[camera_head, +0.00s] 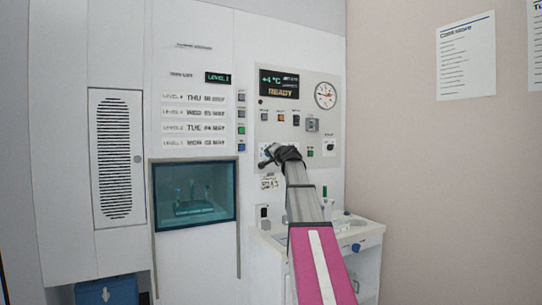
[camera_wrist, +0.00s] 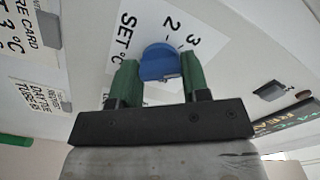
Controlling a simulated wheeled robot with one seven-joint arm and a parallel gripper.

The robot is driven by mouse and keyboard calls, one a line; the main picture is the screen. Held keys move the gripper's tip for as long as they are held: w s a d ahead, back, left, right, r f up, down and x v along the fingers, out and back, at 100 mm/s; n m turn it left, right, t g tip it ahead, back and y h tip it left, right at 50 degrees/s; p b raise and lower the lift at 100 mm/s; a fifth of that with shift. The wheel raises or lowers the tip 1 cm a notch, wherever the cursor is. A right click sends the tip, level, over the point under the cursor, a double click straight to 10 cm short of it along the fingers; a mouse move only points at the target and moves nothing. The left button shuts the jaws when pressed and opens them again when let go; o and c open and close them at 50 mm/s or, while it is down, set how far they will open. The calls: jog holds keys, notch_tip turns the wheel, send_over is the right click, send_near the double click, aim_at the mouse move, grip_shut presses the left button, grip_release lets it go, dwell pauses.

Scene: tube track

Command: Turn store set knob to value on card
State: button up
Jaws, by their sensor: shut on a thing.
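The blue set knob (camera_wrist: 160,62) sits on the white panel in the wrist view, beside a printed scale reading "SET °C" with 2 and 3. My gripper (camera_wrist: 158,72) has its two green fingers on either side of the knob and is shut on it. A white card (camera_wrist: 45,22) at the upper left is cut off by the frame; its visible text ends in "RE CARD" and "3 °C". In the head view my gripper (camera_head: 272,156) is at the panel's lower left and mostly hides the knob.
Above, the control panel (camera_head: 297,115) has a display reading +4 °C and READY, a round gauge (camera_head: 325,95) and several small switches. A blue-tinted window (camera_head: 194,194) is to the left. A white counter (camera_head: 365,231) stands below right. A paper sheet (camera_head: 466,56) hangs on the right wall.

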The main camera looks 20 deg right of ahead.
jog(key=shift+n, duration=2.3)
jog(key=o, duration=0.9)
jog(key=s, duration=0.3)
jog(key=s+d, duration=0.1)
jog(key=s, duration=0.3)
jog(key=s+d, duration=0.1)
jog(key=s, duration=0.2)
jog(key=shift+s, duration=0.35)
